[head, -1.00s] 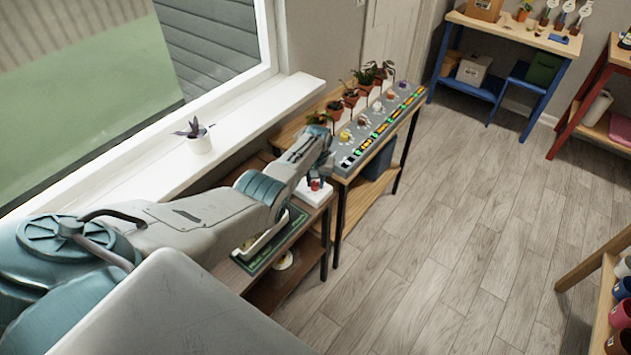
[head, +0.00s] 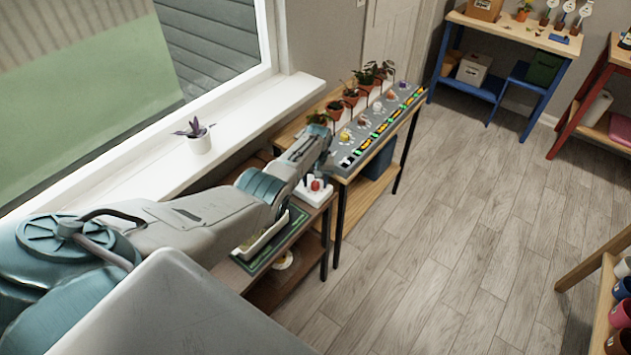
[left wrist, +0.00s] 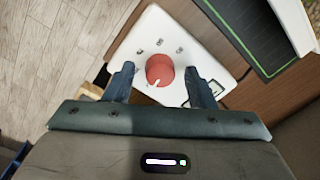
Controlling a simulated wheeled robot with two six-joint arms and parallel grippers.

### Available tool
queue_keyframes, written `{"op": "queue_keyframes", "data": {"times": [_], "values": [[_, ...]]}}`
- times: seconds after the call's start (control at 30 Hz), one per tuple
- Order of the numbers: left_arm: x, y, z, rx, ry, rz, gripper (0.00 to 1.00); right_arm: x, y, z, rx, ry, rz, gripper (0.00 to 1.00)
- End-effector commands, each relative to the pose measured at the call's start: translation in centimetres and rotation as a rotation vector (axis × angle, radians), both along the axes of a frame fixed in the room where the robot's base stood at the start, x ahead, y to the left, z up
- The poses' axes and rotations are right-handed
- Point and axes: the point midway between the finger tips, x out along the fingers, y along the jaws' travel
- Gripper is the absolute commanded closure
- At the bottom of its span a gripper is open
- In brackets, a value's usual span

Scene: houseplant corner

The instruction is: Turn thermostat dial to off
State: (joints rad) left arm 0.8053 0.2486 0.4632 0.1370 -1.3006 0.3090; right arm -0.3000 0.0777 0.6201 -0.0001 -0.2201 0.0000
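The thermostat is a white plate with a red round dial (left wrist: 160,70) in its middle. A white pointer line on the dial aims down and left in the left wrist view. Small marks lie on the white plate (left wrist: 152,28) around the dial. In the head view the dial (head: 316,185) shows below my left gripper, on a brown shelf unit. My left gripper (left wrist: 159,78) is open, with one dark finger on each side of the dial and a visible gap on both sides. I cannot tell its exact height above the plate. My right gripper is not in view.
A green-edged dark mat (left wrist: 250,30) with a pale tray lies beside the plate. A long grey panel with coloured markings (head: 372,132) and potted plants stands beyond it. A small potted plant (head: 199,138) sits on the windowsill. The wooden floor (head: 440,230) is clear.

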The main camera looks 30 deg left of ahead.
Motion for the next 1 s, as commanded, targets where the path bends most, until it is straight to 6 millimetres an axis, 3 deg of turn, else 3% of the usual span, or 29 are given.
{"op": "queue_keyframes", "data": {"times": [0.37,0.53,1.0], "values": [[0.1,0.0,0.9,0.0,-0.001,-0.001,0.5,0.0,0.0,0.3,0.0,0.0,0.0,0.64],[0.1,-0.1,3.2,0.0,-0.002,-0.001,0.5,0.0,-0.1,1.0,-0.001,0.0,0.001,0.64],[0.3,-0.3,10.0,0.001,-0.002,0.0,0.5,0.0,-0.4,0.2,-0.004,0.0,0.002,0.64]]}}
